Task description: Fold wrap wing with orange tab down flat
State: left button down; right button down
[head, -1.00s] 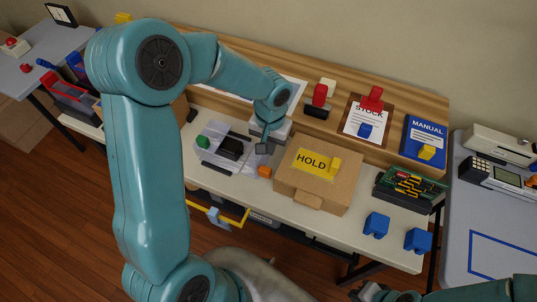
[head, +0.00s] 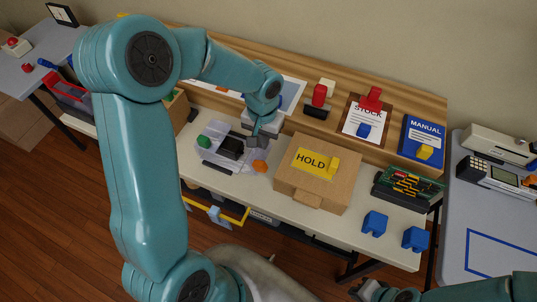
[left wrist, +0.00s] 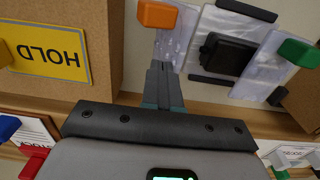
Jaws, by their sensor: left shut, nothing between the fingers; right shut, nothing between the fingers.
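The clear wrap (head: 226,163) lies on the bench with a dark handheld (head: 231,147) at its middle. It also shows in the left wrist view (left wrist: 180,38). The wing with the orange tab (head: 260,166) is on the right; the tab also shows in the left wrist view (left wrist: 158,14). I cannot tell how far this wing is tilted. The green tab (head: 204,141) is on the left side. My left gripper (head: 257,142) is shut and empty, just behind the orange-tab wing; contact is unclear. My right gripper (head: 368,291) is shut and empty at the bottom edge, partly cut off.
A cardboard box with a yellow HOLD label (head: 315,163) stands close right of the wrap. A green circuit board (head: 408,185) and two blue blocks (head: 375,222) are further right. A wooden ledge (head: 350,148) runs behind. My left arm covers the left side.

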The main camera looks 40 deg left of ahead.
pick_arm(q)
jog(key=shift+s+a+r, duration=0.2)
jog(key=shift+a+r, duration=0.15)
jog(key=shift+a, duration=0.45)
jog(key=shift+s+a+r+p, duration=0.1)
jog(key=shift+a+p, duration=0.1)
jog(key=shift+a, duration=0.2)
jog(key=shift+s+a+r+p, duration=0.1)
jog(key=shift+a+p, duration=0.1)
jog(key=shift+a, duration=0.2)
jog(key=shift+s+a, duration=0.2)
jog(key=shift+a, duration=0.75)
